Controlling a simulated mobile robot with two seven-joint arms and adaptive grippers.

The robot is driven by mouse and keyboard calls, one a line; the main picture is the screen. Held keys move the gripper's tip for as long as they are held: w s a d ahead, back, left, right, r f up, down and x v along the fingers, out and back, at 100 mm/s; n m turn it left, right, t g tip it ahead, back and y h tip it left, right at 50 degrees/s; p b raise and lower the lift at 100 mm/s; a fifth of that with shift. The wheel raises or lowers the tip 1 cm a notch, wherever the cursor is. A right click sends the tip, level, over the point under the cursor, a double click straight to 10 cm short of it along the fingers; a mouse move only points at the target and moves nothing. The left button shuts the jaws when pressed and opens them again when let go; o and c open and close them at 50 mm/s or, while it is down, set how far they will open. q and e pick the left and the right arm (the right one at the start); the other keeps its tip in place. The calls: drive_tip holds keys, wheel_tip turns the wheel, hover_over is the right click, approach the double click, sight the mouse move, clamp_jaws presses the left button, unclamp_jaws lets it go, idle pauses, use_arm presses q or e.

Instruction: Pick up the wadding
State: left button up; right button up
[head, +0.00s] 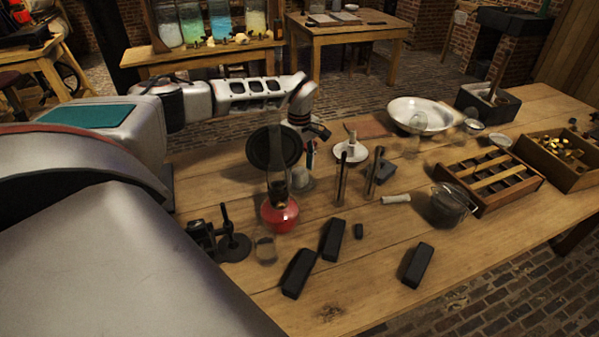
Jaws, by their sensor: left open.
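A small whitish roll (396,199), which looks like the wadding, lies on the wooden table (330,285) right of the middle. Nothing covers it. My left arm reaches in from the left, over the back of the table. My left gripper (317,134) is open above the table, beyond and to the left of the roll and well apart from it. It is small and dark in the picture, and I see nothing between its fingers. My right gripper is not in view.
A red lamp (280,214) and upright dark rods (342,181) stand left of the roll. A lidded pot (446,207) and a compartment tray (488,207) stand to its right. Black blocks (417,266) lie in front. A white basin (421,113) stands behind.

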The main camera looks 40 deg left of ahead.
sight(300, 170)
use_arm(q)
drive_tip(key=shift+w+f, duration=0.1)
drive_tip(key=shift+f, duration=0.75)
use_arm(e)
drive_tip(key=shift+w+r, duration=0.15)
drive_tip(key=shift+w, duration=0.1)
use_arm(q)
drive_tip(key=shift+c, duration=0.4)
drive_tip(key=c, duration=0.8)
drive_tip(key=shift+c, duration=0.2)
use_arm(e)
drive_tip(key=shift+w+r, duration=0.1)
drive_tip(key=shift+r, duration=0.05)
use_arm(q)
drive_tip(key=shift+r, duration=0.55)
wheel_tip(300, 170, up, 19)
drive_tip(key=p, duration=0.1)
drive_tip(key=shift+p, duration=0.3)
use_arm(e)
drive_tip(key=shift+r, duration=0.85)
